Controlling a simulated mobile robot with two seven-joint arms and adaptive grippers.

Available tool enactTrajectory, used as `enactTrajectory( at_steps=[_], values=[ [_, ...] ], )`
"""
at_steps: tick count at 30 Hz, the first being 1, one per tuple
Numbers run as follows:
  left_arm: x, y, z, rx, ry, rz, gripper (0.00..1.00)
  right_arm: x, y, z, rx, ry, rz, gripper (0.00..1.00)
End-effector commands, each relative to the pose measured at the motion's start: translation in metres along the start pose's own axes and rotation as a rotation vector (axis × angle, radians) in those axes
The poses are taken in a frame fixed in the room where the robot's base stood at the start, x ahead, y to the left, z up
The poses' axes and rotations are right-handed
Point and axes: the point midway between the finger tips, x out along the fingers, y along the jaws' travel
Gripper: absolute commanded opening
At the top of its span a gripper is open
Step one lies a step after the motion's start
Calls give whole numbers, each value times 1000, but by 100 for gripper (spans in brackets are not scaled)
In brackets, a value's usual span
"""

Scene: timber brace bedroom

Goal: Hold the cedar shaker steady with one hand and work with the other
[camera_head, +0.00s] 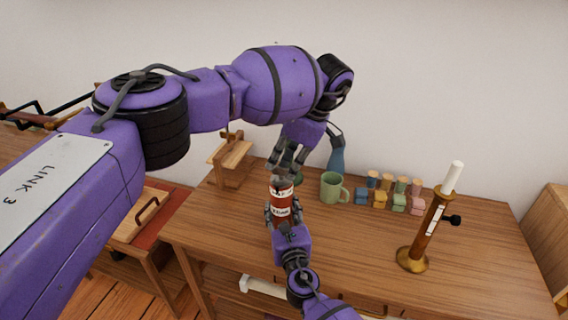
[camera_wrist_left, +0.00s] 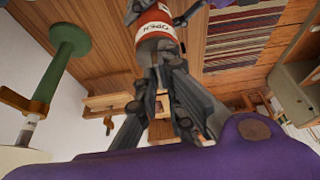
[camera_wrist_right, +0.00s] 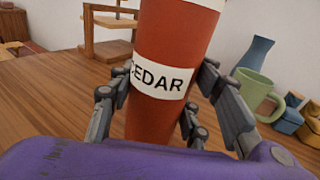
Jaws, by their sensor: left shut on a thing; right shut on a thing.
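The cedar shaker (camera_head: 282,205) is a red cylinder with white bands, upright over the wooden table. Its white CEDAR label shows in the right wrist view, where the shaker (camera_wrist_right: 168,112) stands between my right fingers. My right gripper (camera_head: 283,214) is shut around its body from the near side. My left gripper (camera_head: 283,172) comes down from above and is shut at the shaker's top end. In the left wrist view the shaker (camera_wrist_left: 155,32) is just beyond my left fingers (camera_wrist_left: 168,85). These fingers hide the top, so what exactly they grip is unclear.
A green mug (camera_head: 331,187) and a blue vase (camera_head: 337,155) stand close right of the shaker. Several small coloured pots (camera_head: 380,201) sit further right. A brass stand with a white candle-like top (camera_head: 430,222) is at right. A wooden stand (camera_head: 232,160) is at left.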

Motion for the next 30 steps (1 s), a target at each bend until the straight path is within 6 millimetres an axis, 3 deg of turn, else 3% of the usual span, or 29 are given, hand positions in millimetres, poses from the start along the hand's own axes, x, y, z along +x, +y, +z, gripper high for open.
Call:
enactTrajectory(
  at_steps=[11, 12, 17, 26, 30],
  values=[
    [-1, 1, 0, -4, 0, 2, 0, 0, 1, -1, -2, 1, 2, 14],
    [-1, 1, 0, -4, 0, 2, 9, 0, 1, -1, -2, 1, 2, 14],
    [-1, 0, 0, -3, 0, 1, 27, 0, 1, -1, -1, 2, 2, 14],
    [-2, 0, 0, -2, -1, 0, 27, 0, 0, -1, 0, 2, 1, 14],
    [-14, 1, 0, -2, -1, 1, 27, 0, 0, -1, 0, 2, 1, 14]
  ],
)
